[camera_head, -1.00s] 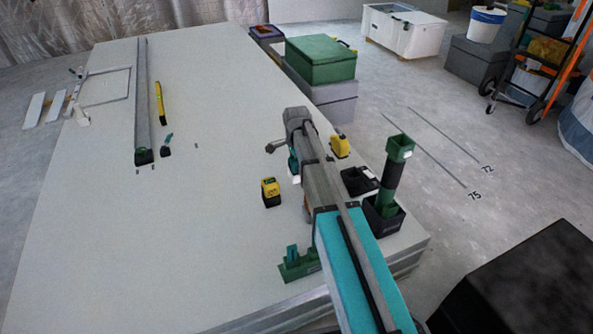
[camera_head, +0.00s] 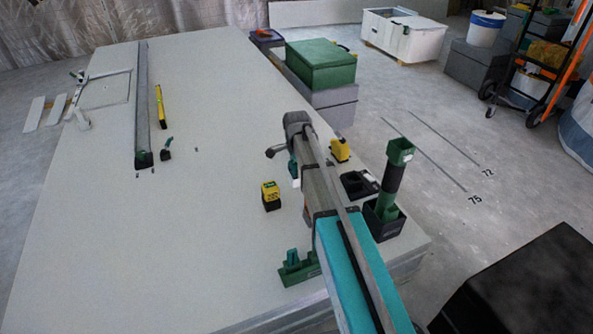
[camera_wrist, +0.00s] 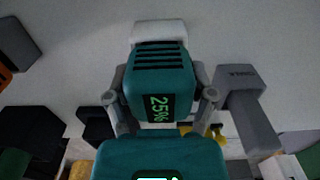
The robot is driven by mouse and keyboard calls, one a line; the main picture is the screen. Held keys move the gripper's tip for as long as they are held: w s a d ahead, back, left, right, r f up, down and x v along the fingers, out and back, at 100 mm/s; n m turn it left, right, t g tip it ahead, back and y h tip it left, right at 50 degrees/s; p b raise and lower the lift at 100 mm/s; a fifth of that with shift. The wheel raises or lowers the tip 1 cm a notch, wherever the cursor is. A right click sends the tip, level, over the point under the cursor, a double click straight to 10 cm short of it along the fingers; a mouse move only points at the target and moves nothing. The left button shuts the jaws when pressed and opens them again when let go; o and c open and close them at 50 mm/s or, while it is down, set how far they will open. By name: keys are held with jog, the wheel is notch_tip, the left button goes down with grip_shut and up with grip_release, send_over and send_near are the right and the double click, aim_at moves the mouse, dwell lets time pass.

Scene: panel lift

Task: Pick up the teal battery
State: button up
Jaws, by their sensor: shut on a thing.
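The teal battery (camera_wrist: 160,85) shows in the middle of the wrist view, with dark slots on top and a green 25% readout. My gripper (camera_wrist: 160,97) has a grey finger on either side of it and is shut on it. A larger teal body with a lit display fills the bottom of that view; I cannot tell what it is. In the head view my gripper (camera_head: 294,168) is low over the table, mostly hidden by my arm, with a bit of teal and white at it. I cannot tell if the battery touches the table.
On the table (camera_head: 180,245) are a yellow-black block (camera_head: 271,195), a yellow item (camera_head: 340,150), a black tray (camera_head: 357,184), a black box (camera_head: 384,222) with an upright green tube (camera_head: 392,180), and a green holder (camera_head: 298,270) with a teal piece. The left middle is clear.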

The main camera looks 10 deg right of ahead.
jog(key=c, duration=0.4)
jog(key=shift+r, duration=0.2)
notch_tip(320, 180, up, 2)
jog(key=shift+p, duration=1.15)
jog(key=s+r+p, duration=0.3)
jog(key=s, duration=0.1)
jog(key=s+r+p, duration=0.4)
jog(key=s, duration=0.1)
jog(key=s+r+p, duration=0.3)
jog(key=s, duration=0.2)
jog(key=shift+a+r+p, duration=0.2)
jog(key=shift+r+p, duration=0.1)
jog(key=shift+p, duration=0.05)
jog(key=shift+r, duration=0.15)
jog(key=shift+r+p, duration=0.25)
jog(key=shift+p, duration=0.1)
